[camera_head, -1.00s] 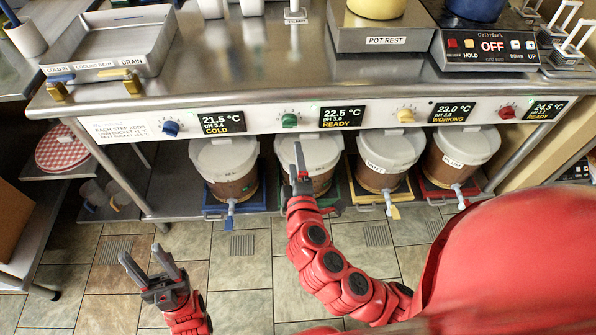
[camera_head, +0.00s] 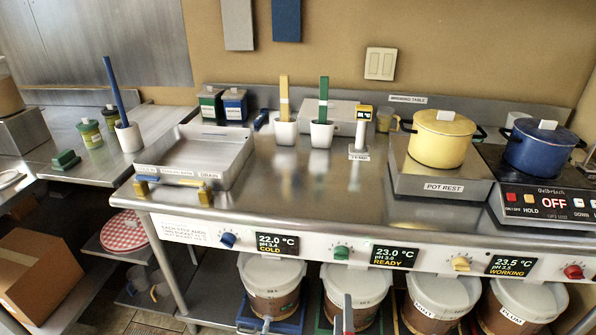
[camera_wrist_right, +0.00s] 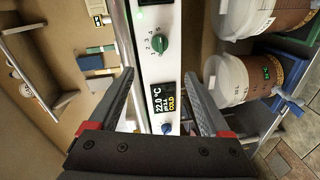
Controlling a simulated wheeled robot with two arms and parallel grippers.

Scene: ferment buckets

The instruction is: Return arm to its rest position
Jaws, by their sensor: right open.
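My right gripper (camera_wrist_right: 170,70) is open and empty in the right wrist view, its two dark fingers spread wide. Between and beyond them is the control strip with the green knob (camera_wrist_right: 160,44) and the 22.0 °C COLD display (camera_wrist_right: 165,100). In the head view only a grey finger of my right gripper (camera_head: 347,313) shows at the bottom edge, in front of the second bucket (camera_head: 352,290). The rest of the right arm is out of that view. My left gripper is in neither current view.
The steel table carries a shallow basin (camera_head: 180,158), a yellow pot (camera_head: 440,138) and a blue pot (camera_head: 540,146). Several lidded buckets stand below its front strip, the leftmost (camera_head: 272,285) under the COLD display. A cardboard box (camera_head: 45,270) sits at the lower left.

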